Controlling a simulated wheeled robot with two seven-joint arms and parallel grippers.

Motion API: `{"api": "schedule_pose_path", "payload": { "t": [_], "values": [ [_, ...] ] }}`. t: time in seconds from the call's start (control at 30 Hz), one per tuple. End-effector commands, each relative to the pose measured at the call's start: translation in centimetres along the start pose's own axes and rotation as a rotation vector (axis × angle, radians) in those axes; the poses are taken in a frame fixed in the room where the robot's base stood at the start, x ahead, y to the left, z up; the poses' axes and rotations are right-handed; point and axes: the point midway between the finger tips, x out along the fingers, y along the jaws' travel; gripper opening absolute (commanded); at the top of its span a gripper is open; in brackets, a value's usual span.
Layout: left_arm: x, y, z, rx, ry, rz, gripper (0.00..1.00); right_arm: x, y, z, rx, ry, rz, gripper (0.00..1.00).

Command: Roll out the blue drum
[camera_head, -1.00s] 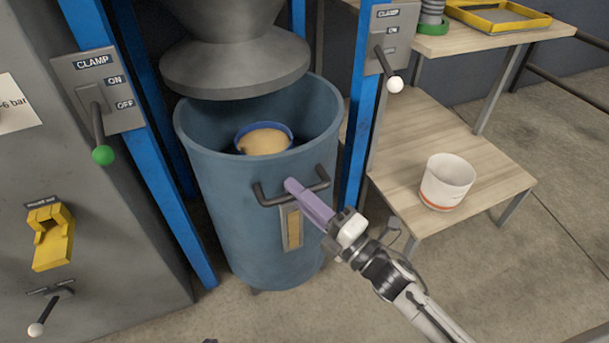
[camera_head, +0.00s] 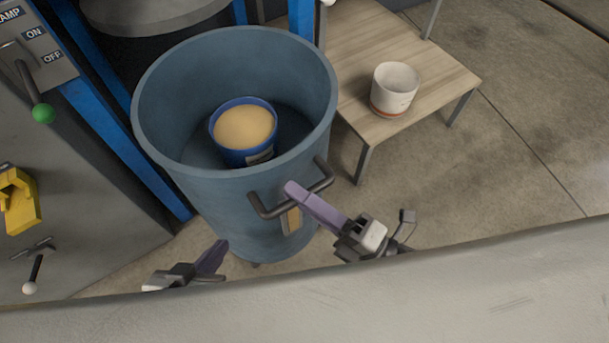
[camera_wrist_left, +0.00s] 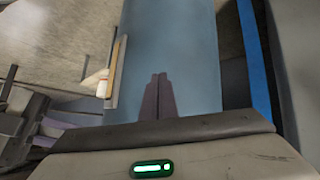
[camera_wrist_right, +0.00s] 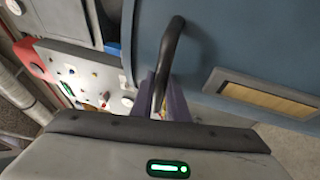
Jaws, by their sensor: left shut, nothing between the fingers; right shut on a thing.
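The blue drum (camera_head: 200,190) stands upright, open at the top, with a dark bar handle (camera_head: 268,212) on its front. Inside it sits a blue tub (camera_head: 243,155) of tan material. My right gripper (camera_head: 295,190) is shut on the drum's handle; the right wrist view shows the handle bar (camera_wrist_right: 168,60) between its fingers. My left gripper (camera_head: 220,250) is shut and empty, low in front of the drum's left side. In the left wrist view its closed fingers (camera_wrist_left: 158,85) point at the drum's wall (camera_wrist_left: 170,40), and I cannot tell whether they touch it.
A grey cone lid (camera_head: 150,15) hangs behind the drum's rim. Blue posts (camera_head: 120,125) and a grey panel with a green-knobbed clamp lever (camera_head: 42,112) stand left. A wooden table (camera_head: 420,75) with a white bucket (camera_head: 395,90) is at right.

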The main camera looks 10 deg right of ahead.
Motion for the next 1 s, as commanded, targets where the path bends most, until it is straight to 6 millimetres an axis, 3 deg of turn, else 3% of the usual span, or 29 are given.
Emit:
{"api": "schedule_pose_path", "payload": {
  "t": [0.47,0.5,0.6,1.0],
  "values": [
    [-0.12,-0.08,-0.04,-0.002,0.005,-0.003,0.0,-0.36,0.07,-0.41,-0.001,0.01,0.001,0.0],
    [-0.12,-0.08,-0.03,-0.002,0.005,-0.003,0.0,-0.35,0.07,-0.41,-0.001,0.01,0.001,0.17],
    [-0.12,-0.08,-0.02,-0.002,0.005,-0.003,0.0,-0.34,0.07,-0.4,-0.001,0.009,0.001,0.33],
    [-0.06,-0.07,0.12,-0.002,0.001,-0.002,0.0,-0.81,-0.1,-0.25,0.001,0.014,-0.001,0.33]
  ]
}}
